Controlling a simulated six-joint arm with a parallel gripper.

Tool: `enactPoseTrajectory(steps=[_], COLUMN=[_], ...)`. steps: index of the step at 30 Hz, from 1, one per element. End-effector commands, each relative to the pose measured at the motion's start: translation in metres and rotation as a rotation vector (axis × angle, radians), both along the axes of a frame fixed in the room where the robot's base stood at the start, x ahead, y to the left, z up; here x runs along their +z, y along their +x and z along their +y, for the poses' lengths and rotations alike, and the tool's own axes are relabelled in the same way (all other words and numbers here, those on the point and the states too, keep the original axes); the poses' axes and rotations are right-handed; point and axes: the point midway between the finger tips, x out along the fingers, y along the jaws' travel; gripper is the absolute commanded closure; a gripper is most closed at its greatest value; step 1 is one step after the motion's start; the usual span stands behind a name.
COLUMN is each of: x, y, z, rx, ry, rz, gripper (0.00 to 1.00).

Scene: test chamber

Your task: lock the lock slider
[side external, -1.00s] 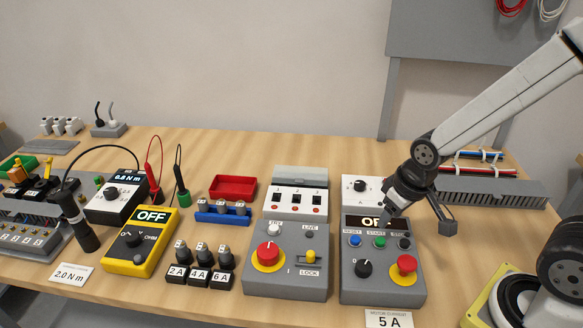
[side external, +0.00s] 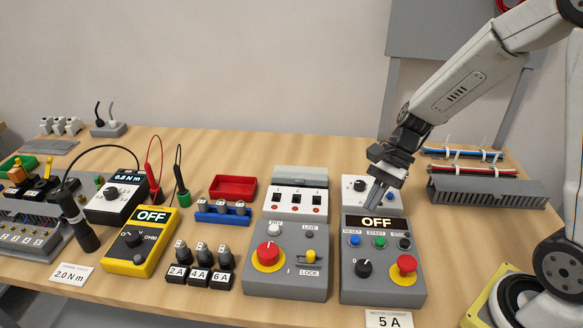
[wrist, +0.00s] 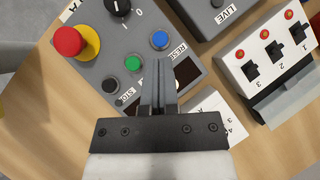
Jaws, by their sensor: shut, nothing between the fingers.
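The lock slider (side external: 311,257) is a small yellow knob above the word LOCK on a grey box (side external: 286,285). It is to the right of that box's red button on a yellow ring (side external: 268,254). My gripper (side external: 373,208) is shut and empty, fingers pointing down over the top edge of the neighbouring grey box, near its OFF display. It is to the right of and above the slider, apart from it. In the wrist view my gripper (wrist: 160,62) is between a green and a blue button; the slider is outside that view.
The neighbouring control box (side external: 355,292) has blue, green and black buttons, a black knob and a red emergency button (side external: 403,265). A white block with three switches (side external: 296,205) stands behind the lock box. Black 2A, 4A and 6A plugs (side external: 200,272) stand to its left.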

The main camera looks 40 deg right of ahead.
Motion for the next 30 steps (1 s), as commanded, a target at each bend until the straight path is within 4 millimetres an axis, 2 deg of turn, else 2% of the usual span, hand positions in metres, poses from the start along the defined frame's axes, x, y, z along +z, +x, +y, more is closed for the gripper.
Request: enactPoseTrajectory(steps=[3,8,23,30], x=[0.006,0.012,0.012,0.002], y=[0.01,0.017,0.019,0.018], z=[0.0,0.001,0.002,0.012], rx=[-0.098,-0.165,-0.175,-0.175], ry=[0.079,0.138,0.15,0.15], rz=[0.051,0.087,0.095,0.097], gripper=[1.0,1.0,1.0,1.0])
